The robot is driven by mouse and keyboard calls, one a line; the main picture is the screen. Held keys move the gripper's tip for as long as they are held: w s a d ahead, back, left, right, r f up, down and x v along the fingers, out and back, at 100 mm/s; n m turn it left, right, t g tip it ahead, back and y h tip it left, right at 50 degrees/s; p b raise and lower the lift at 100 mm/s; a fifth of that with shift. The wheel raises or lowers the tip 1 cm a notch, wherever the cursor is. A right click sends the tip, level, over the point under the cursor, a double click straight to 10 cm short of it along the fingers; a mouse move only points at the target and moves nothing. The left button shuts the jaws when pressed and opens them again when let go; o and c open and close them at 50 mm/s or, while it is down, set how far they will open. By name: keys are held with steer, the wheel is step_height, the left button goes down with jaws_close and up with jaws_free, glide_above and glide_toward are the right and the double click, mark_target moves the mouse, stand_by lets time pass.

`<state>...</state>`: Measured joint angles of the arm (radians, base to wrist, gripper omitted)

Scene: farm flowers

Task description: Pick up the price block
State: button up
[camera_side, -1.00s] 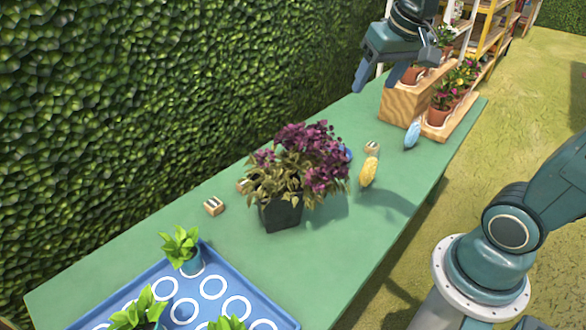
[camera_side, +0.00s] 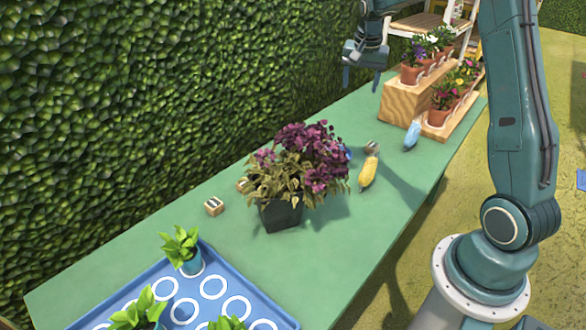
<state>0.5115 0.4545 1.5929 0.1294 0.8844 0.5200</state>
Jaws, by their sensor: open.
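Small wooden blocks that could be the price block lie on the green table (camera_side: 330,265). One pale block with dark marks on top (camera_side: 214,206) lies left of the potted plant. A second (camera_side: 242,185) is partly hidden by that plant's leaves. A third (camera_side: 371,147) lies right of the plant, in shadow beside the yellow-handled thing; its details are unclear. I cannot tell which one the task means. My gripper (camera_side: 361,82) is open and empty, fingers pointing down, high over the far end of the table, apart from every block.
A dark pot (camera_side: 281,214) with a purple-leaved plant stands mid-table. A yellow thing (camera_side: 368,173) and a blue thing (camera_side: 411,136) lie to its right. A wooden stepped stand (camera_side: 404,102) holds flowerpots at the far end. A blue seedling tray (camera_side: 247,291) fills the near end.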

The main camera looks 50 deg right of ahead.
steer(key=d+f+m+g, duration=0.1)
steer(key=d+f+m, duration=0.3)
steer(key=d+f, duration=0.9)
steer(key=shift+s+d+f+m+g, duration=0.15)
steer(key=shift+d+f+m+g, duration=0.2)
steer(key=shift+f, duration=0.35)
glide_above(373, 145)
steer(key=shift+a+f, duration=0.25)
steer(key=shift+f, duration=1.85)
steer(key=shift+a+f, duration=0.2)
steer(key=shift+f, duration=1.9)
steer(key=shift+d+f, duration=0.2)
steer(key=shift+f, duration=1.1)
steer(key=shift+d+f, duration=0.2)
steer(key=shift+f, duration=1.1)
steer(key=shift+c, duration=0.2)
steer(key=c, duration=1)
